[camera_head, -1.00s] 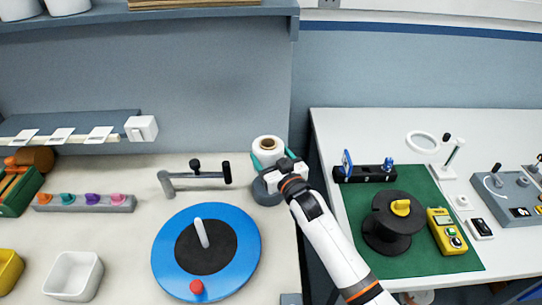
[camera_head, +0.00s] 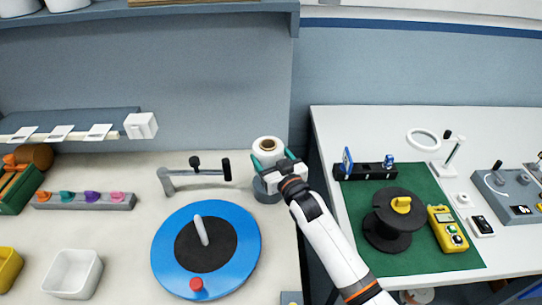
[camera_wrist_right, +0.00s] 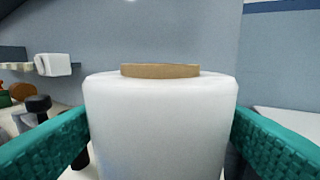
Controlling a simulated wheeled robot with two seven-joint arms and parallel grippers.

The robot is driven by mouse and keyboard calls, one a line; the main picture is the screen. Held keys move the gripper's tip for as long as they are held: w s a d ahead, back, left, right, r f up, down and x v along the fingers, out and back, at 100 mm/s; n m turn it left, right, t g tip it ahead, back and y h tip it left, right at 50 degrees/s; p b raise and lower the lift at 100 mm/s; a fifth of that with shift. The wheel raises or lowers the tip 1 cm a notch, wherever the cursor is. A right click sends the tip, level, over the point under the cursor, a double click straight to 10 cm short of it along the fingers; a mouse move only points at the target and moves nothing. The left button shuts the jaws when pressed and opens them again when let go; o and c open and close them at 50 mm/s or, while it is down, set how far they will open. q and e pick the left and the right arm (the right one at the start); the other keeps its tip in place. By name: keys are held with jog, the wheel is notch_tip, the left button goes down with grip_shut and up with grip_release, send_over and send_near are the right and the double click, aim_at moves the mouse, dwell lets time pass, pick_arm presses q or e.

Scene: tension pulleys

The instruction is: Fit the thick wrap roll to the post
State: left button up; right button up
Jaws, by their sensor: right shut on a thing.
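The thick wrap roll (camera_head: 268,149) is white with a brown core and stands upright at the grey round base (camera_head: 266,191) near the right edge of the left table. My right gripper (camera_head: 268,164) is shut on the roll, with its teal fingers on either side. In the right wrist view the roll (camera_wrist_right: 160,125) fills the middle between the teal fingers (camera_wrist_right: 160,140). Whether the roll's bottom touches the base is hidden by the gripper. A white post (camera_head: 202,232) stands on the black centre of the blue turntable (camera_head: 168,262). My left gripper is not in view.
A grey arm with a black handle (camera_head: 227,169) stands between the roll and the turntable's back. A red knob (camera_head: 196,285) sits at the turntable's front. A white bin (camera_head: 72,272) is at left. A gap separates the right table, with its black spool (camera_head: 393,220).

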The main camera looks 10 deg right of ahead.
jog(key=shift+f+b, duration=0.45)
jog(key=shift+f, duration=0.3)
dwell(0.4)
jog(key=shift+f, duration=0.25)
jog(key=shift+f+b, duration=0.8)
jog(key=shift+f, duration=0.45)
jog(key=shift+f, duration=0.25)
dwell(0.5)
jog(key=o, duration=1.3)
jog(key=shift+f, duration=0.1)
jog(key=shift+s, duration=0.15)
jog(key=b+v, duration=0.1)
jog(key=v, duration=1)
jog(key=shift+s+d, duration=0.1)
jog(key=shift+s, duration=0.3)
